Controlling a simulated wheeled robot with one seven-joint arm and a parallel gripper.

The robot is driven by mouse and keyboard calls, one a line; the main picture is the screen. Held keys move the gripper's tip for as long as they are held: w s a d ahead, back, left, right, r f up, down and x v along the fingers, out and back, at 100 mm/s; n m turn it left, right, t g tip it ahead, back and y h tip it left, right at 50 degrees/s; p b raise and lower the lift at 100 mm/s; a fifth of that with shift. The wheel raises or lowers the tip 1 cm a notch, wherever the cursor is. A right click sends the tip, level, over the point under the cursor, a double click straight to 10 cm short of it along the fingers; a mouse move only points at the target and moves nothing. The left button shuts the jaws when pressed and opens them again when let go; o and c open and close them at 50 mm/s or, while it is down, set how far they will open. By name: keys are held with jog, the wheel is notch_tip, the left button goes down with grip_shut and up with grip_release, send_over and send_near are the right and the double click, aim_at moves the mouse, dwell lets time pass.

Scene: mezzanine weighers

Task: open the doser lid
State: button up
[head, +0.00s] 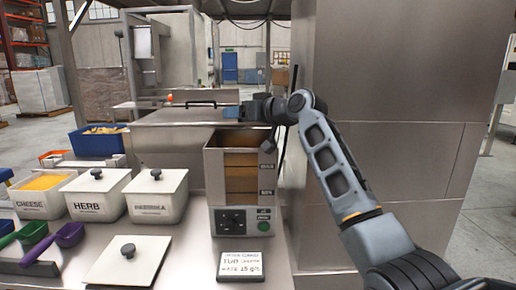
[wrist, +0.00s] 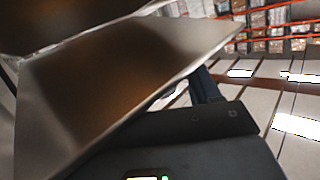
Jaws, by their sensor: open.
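The doser (head: 240,170) is a metal hopper with brown contents behind its front window and a dark knob and green button on the panel below. Its top looks open in the head view, with the brown inside showing. I cannot clearly make out its lid in the head view. My gripper (head: 233,112) is open, above and behind the hopper, pointing left. In the wrist view a smooth metal plate (wrist: 110,85) with a brownish reflection lies tilted close beside my gripper (wrist: 205,85); it may be the lid. Whether it touches the fingers is hidden.
A wide metal cabinet (head: 165,145) with a black handle bar (head: 200,104) on top stands behind. Lidded HERB (head: 95,205) and PAPRIKA (head: 155,205) tubs, a cheese tub (head: 40,205), a loose white lid (head: 128,262) and scoops fill the left. A metal column (head: 390,60) stands right.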

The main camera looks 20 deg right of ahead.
jog(key=s+d+f+n+t+b, duration=0.1)
jog(key=s+d+f+b, duration=0.2)
jog(key=s+b, duration=0.3)
jog(key=shift+s+f+n+t+y, duration=0.3)
jog(key=shift+s+f+n+t, duration=0.15)
jog(key=shift+s, duration=0.6)
jog(key=shift+f, duration=0.1)
